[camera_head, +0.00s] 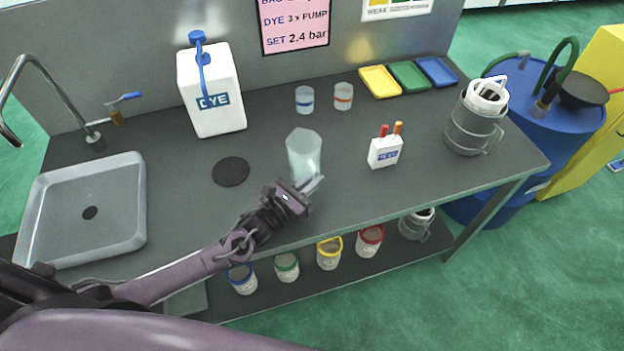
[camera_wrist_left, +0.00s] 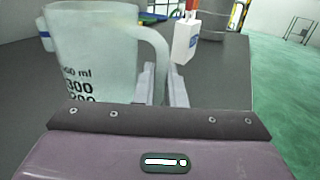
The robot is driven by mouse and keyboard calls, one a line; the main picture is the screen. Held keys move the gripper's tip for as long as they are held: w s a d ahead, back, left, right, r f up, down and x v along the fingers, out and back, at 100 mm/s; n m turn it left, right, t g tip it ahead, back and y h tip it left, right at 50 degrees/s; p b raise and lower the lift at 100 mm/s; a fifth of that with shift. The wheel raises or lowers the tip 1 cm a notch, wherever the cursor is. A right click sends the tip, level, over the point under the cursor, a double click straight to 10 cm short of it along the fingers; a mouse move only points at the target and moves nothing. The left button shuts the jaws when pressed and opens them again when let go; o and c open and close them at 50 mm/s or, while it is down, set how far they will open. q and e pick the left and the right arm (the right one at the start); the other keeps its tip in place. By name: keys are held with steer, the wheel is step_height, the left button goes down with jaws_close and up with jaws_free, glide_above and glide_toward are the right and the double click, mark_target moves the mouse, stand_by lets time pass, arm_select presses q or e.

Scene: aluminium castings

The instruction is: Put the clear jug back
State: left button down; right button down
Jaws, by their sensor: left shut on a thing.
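The clear jug (camera_head: 304,148) is upright over the middle of the dark worktop, right of a round black mat (camera_head: 231,171). Its graduation marks and handle show large in the left wrist view (camera_wrist_left: 95,50). My left gripper (camera_head: 313,184) is at the jug's near side, shut on its handle. In the left wrist view the handle runs down between the two fingers (camera_wrist_left: 163,88). I cannot tell whether the jug's base touches the worktop. The black mat is bare. My right gripper is not in view.
Two small cups (camera_head: 305,104) (camera_head: 343,101) stand behind the jug. A white box with markers (camera_head: 384,153) is to its right, and a white dye container (camera_head: 211,100) at the back left. A grey sink (camera_head: 128,226) is at left. The worktop around the mat is clear.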

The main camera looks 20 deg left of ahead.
arm_select(q)
steer(key=shift+f, duration=0.1)
steer(key=c, duration=2)
jaws_free()
steer(key=shift+f, duration=0.1)
steer(key=o, duration=0.5)
steer(key=shift+r, duration=0.3)
steer(key=shift+s+a+f, duration=0.15)
steer(key=shift+s+a, duration=0.05)
steer(key=shift+s, duration=0.1)
steer(key=b+v, duration=0.2)
steer(key=v, duration=0.9)
steer(key=shift+s, duration=0.2)
